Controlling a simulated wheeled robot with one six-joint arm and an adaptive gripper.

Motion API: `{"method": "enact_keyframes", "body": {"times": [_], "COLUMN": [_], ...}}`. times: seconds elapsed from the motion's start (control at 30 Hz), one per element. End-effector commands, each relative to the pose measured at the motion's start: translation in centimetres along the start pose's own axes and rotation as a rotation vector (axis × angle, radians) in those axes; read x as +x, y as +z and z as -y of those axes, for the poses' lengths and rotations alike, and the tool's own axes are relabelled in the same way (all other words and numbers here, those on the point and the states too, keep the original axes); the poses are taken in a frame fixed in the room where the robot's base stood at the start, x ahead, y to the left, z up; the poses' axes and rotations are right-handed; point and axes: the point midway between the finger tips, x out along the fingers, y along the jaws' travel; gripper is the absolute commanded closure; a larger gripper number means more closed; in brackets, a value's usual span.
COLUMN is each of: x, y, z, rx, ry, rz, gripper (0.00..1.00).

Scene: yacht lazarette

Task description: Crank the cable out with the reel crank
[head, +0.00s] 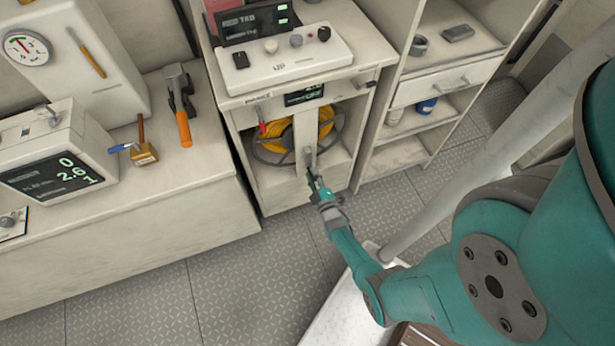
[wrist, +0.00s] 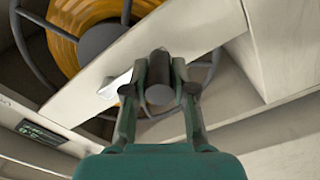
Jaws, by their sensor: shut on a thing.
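The cable reel sits inside the open front of a white cabinet, with yellow cable (head: 273,141) wound between dark grey spoked rims. The yellow winding also shows at the upper left of the wrist view (wrist: 66,42). A pale upright bar (head: 300,126) crosses in front of the reel. My gripper (head: 314,180) reaches to the bar's lower part. In the wrist view my gripper (wrist: 160,75) is shut on a dark round crank handle (wrist: 159,95), one finger on each side. The handle's far end lies against the pale bar, and how they join is hidden.
A red plug end (head: 262,128) hangs at the reel opening's left edge. A small display (head: 304,94) is above the reel. A control box (head: 285,60) stands on top. Shelves (head: 425,115) stand to the right, a bench (head: 130,180) to the left.

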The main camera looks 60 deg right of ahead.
Motion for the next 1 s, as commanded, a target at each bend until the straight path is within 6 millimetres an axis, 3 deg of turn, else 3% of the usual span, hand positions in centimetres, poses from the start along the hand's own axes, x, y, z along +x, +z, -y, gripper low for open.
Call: {"method": "enact_keyframes", "body": {"times": [0.33,0.87,0.9,1.0], "x": [0.02,0.04,0.04,0.04], "y": [1.14,1.28,1.28,1.27], "z": [-0.85,-1.01,-1.01,-1.01], "rx": [-0.143,-0.169,-0.169,-0.169], "ry": [0.000,0.000,0.000,0.000], "rz": [0.002,0.001,0.001,0.001], "gripper": [1.00,1.00,0.72,0.49]}}
